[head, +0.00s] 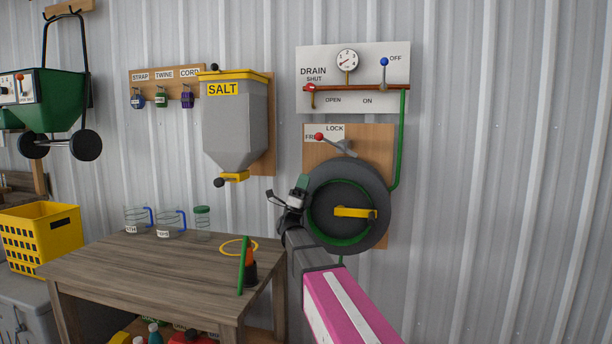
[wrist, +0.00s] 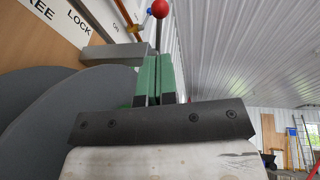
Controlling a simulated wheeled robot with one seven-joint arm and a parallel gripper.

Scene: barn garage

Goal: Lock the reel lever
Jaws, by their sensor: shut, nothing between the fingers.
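The reel lever (head: 345,147) is a grey arm with a red ball knob (head: 319,137), mounted on a wooden board above the dark hose reel (head: 381,188). Its knob lies toward the left, over the FREE end of the FREE/LOCK label (head: 335,129). My gripper (head: 301,184) is at the left rim of the reel, below the knob and apart from it. In the wrist view, the green fingers (wrist: 155,78) are closed together and empty. Beyond their tips a red ball on a thin rod shows (wrist: 160,8). The FREE/LOCK label is at the upper left there.
The drain panel (head: 325,53) with its gauge, red and blue knobs and green pipe (head: 402,130) is above the reel. A salt hopper (head: 235,120) hangs at left. A wooden table (head: 150,265) with jars stands below it. The wall at right is clear.

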